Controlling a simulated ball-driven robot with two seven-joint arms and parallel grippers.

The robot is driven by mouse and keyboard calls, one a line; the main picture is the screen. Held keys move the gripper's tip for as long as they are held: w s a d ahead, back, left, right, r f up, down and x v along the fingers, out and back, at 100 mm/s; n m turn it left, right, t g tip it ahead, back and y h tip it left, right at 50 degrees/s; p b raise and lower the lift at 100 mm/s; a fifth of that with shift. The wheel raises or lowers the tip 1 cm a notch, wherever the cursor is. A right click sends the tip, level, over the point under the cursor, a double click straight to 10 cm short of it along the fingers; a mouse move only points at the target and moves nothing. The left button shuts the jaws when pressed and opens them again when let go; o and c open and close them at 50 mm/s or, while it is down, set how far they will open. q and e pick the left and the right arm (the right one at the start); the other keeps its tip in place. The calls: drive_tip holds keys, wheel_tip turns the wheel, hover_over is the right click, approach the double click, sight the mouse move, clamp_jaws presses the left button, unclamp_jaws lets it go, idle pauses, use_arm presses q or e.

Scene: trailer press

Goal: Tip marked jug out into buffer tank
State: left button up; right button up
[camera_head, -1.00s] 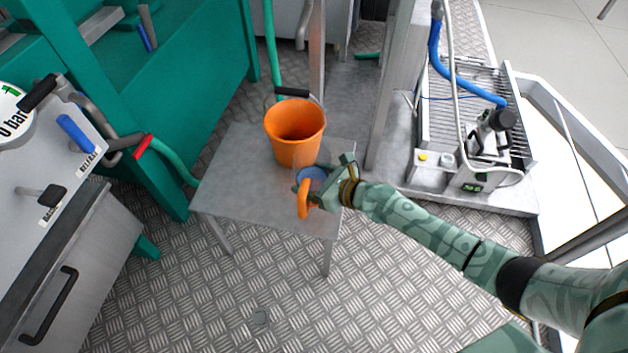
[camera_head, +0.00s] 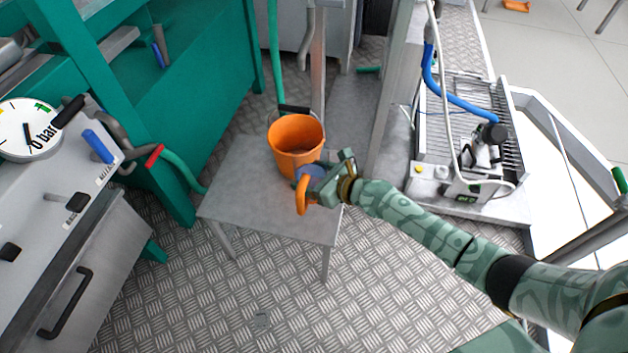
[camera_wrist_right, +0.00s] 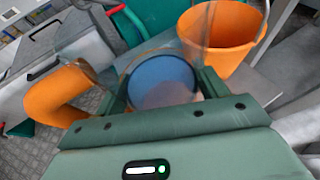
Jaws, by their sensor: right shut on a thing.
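The jug (camera_head: 302,194) has an orange handle and a blue round part. In the right wrist view the jug (camera_wrist_right: 55,97) shows its thick orange handle at left, a clear wall and a blue disc between the fingers. My right gripper (camera_head: 322,180) is shut on the jug beside the orange bucket, over the small metal table; it also shows in the right wrist view (camera_wrist_right: 160,88). I cannot tell the exact gap between jug and table. I see no readable mark on the jug. I cannot tell which thing is the buffer tank. My left gripper is out of view.
An orange bucket (camera_head: 296,152) stands on the metal table (camera_head: 255,205), close behind the jug. A panel with a gauge (camera_head: 28,130) and levers is at left, before a teal frame (camera_head: 190,75). A machine with a blue hose (camera_head: 462,92) is at right.

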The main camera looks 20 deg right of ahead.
wheel_tip(320, 180, up, 2)
drive_tip(key=shift+r+p, duration=0.2)
drive_tip(key=shift+p, duration=0.4)
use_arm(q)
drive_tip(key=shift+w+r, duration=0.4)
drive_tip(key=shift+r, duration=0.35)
use_arm(e)
drive_tip(key=shift+f, duration=0.15)
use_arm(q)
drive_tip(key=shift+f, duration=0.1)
use_arm(e)
drive_tip(key=shift+f, duration=0.1)
use_arm(q)
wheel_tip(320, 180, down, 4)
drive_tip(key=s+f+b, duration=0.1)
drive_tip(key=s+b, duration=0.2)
drive_tip(key=b, duration=0.3)
use_arm(e)
wheel_tip(320, 180, down, 7)
drive_tip(key=shift+r, duration=0.1)
drive_tip(key=shift+f+b, duration=0.45)
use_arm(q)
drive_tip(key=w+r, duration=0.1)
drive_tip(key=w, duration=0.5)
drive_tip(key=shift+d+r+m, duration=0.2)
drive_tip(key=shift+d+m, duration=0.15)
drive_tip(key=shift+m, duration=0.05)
